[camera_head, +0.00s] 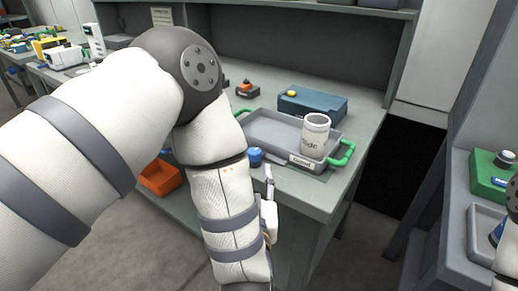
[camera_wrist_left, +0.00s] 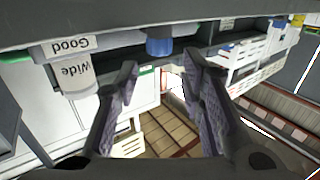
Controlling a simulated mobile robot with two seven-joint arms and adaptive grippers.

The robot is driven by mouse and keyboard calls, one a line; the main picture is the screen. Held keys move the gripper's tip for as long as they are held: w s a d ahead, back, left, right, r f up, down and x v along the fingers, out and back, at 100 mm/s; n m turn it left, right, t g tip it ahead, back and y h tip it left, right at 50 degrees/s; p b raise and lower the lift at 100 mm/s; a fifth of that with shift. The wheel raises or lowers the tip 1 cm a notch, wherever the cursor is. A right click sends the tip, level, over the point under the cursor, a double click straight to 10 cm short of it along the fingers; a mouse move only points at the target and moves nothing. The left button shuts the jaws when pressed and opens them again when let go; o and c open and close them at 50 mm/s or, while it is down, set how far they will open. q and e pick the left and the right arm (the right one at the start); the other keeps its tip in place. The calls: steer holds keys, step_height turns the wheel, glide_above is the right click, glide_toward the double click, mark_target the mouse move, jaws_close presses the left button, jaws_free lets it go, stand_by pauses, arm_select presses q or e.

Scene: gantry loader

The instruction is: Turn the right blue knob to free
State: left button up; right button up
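A blue knob (camera_head: 255,156) sits at the front edge of the grey workbench, just left of the tray's front label. It also shows in the left wrist view (camera_wrist_left: 159,42) at the top, beyond my fingertips. My left gripper (camera_wrist_left: 160,68) has its two fingers spread with nothing between them. In the head view the left gripper (camera_head: 268,190) is partly hidden by my forearm, in front of and below the knob, apparently apart from it. The knob's turn marking cannot be read. My right gripper is out of view; only part of that arm shows at the right edge.
A grey tray (camera_head: 262,124) with green handles and a "Good" label holds a white cup (camera_head: 314,136). A blue box (camera_head: 312,102) stands behind. An orange bin (camera_head: 160,178) is below left. A green box (camera_head: 491,177) and another tray (camera_head: 478,224) are right.

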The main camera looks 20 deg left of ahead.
mark_target(254, 156)
arm_select(q)
steer(key=x, duration=0.8)
jaws_close()
